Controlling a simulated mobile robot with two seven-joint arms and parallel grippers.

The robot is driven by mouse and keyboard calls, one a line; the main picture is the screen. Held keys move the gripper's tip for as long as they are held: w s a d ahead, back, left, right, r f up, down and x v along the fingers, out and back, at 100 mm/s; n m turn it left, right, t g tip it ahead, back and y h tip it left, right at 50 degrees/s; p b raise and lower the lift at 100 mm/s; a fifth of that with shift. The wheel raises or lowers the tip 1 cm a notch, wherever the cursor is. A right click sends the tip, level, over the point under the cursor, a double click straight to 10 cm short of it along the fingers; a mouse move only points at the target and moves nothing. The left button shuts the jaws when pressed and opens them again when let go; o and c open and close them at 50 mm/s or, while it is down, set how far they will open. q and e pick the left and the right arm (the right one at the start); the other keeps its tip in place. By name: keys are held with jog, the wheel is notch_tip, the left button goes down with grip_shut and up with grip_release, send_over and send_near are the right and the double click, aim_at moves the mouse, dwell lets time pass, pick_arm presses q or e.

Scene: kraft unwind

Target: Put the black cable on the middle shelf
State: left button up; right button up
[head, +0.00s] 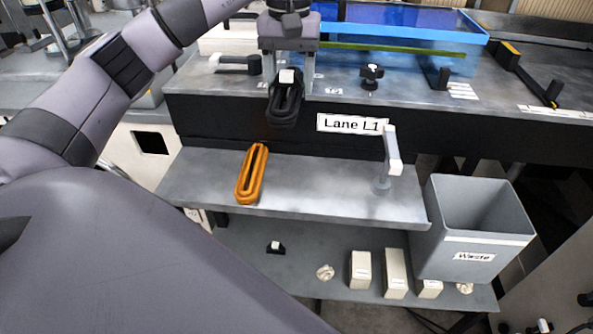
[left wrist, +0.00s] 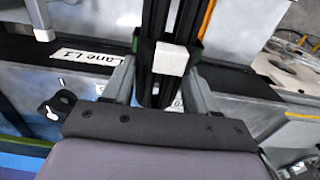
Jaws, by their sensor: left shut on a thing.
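The black cable (head: 284,106) is a coiled loop with a white tag, and it hangs from my left gripper (head: 288,78) in the head view. The gripper is shut on its upper end. The cable hangs in front of the bench's dark front face, above the middle shelf (head: 325,190), and appears clear of it. In the left wrist view the black cable (left wrist: 156,28) runs between the fingers of my left gripper (left wrist: 160,82), its white tag facing the camera. My right gripper is not in view.
An orange cable coil (head: 251,174) lies on the middle shelf, left of its centre. A pale upright post (head: 392,150) stands near its right end. Bare shelf lies between them. A grey waste bin (head: 463,256) stands at right. The lower shelf (head: 310,258) holds several small boxes.

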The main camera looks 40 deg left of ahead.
pick_arm(q)
notch_tip(320, 180, down, 7)
jog(key=b, duration=0.2)
send_over(291, 170)
notch_tip(291, 170, down, 7)
jog(key=shift+r+p, duration=0.1)
jog(key=shift+p, duration=0.2)
notch_tip(291, 170, down, 5)
jog(key=shift+f, duration=0.1)
jog(key=shift+f, duration=0.2)
jog(key=o, duration=1.1)
jog(key=shift+c, duration=0.2)
jog(key=shift+r, duration=0.1)
